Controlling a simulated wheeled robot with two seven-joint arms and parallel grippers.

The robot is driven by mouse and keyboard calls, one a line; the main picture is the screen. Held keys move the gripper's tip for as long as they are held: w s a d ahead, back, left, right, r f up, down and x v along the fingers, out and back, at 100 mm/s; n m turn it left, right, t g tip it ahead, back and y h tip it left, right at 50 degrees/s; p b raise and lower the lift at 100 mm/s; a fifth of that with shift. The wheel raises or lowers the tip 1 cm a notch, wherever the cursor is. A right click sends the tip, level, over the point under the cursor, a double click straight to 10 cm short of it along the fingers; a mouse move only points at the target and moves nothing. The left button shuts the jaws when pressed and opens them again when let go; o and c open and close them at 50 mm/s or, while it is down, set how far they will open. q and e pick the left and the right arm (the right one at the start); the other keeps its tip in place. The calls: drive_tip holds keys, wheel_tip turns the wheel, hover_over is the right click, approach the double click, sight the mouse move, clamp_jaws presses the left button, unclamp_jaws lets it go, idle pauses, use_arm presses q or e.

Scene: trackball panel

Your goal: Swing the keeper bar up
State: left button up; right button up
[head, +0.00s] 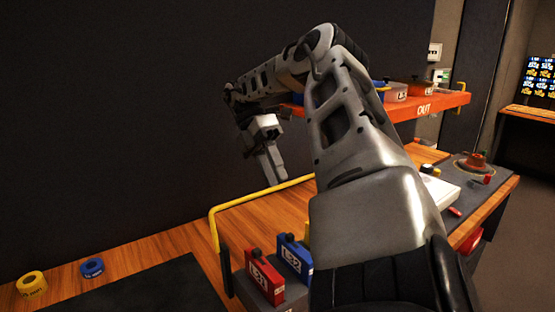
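A yellow bar (258,196), which looks like the keeper bar, runs from a bend at the front left back toward the right, above the wooden bench. My arm hides its right end. Below it, a grey holder (243,284) carries a red labelled block (264,278) and a blue labelled block (293,258). My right gripper (272,170) points down behind the bar, seemingly apart from it. Its fingers look close together, but their gap is not clear. My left gripper is not in view.
An orange shelf (452,104) marked OUT holds small bins at the back right. A yellow ring (32,285) and a blue ring (92,267) lie at the left near a dark mat (150,292). A red trackball-like part (475,161) sits at the bench's right end.

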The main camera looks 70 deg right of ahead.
drive_tip(key=s+a+r, duration=0.3)
drive_tip(key=a+r, duration=0.2)
drive_tip(key=a, duration=0.1)
drive_tip(key=s+a+r+b, duration=0.1)
drive_tip(key=s+a+r, duration=0.2)
drive_tip(key=a+r, duration=0.3)
drive_tip(key=shift+s+a, duration=0.25)
drive_tip(key=shift+a, duration=0.1)
